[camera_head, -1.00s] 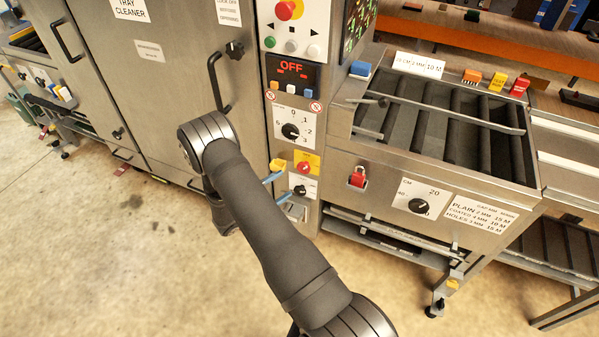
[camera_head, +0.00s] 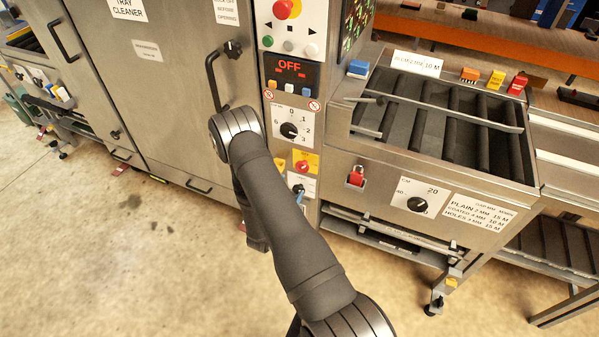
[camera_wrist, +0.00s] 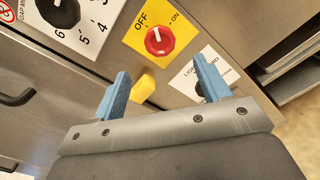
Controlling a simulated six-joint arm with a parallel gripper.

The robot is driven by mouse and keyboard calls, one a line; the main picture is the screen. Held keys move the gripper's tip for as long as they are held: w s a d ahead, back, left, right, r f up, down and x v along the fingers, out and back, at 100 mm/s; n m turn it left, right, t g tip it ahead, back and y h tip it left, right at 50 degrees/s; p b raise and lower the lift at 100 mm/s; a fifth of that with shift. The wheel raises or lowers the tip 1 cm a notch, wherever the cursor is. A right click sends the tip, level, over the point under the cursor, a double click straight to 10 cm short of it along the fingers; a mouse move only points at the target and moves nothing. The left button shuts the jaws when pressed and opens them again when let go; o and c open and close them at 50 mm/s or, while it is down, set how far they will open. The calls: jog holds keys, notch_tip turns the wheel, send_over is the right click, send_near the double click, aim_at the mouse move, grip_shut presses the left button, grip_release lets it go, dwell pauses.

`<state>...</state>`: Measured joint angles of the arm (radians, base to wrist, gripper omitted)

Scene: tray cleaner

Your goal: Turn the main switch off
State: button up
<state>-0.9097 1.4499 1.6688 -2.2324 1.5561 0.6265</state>
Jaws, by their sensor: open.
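The main switch is a red rotary knob (camera_wrist: 160,40) on a yellow plate (camera_wrist: 136,38) marked OFF and ON. The white mark on the knob points roughly up in the wrist view, but I cannot tell which label it is set to. The switch also shows in the head view (camera_head: 302,166), just right of my arm. My gripper (camera_wrist: 161,67) is open and empty. Its two blue fingers straddle the area below the knob, apart from it. In the head view my arm hides most of the gripper; only a bit of blue finger shows.
A yellow block (camera_wrist: 143,89) sticks out beside the left finger. A white-labelled panel with a dark knob (camera_wrist: 205,82) is behind the right finger. A numbered dial (camera_head: 290,130) and a display reading OFF (camera_head: 290,71) are above the switch. A door handle (camera_head: 218,80) is at left.

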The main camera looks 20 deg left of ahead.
aim_at(301, 168)
jog(key=w, duration=0.9)
jog(key=shift+s, duration=0.1)
jog(key=c, duration=1)
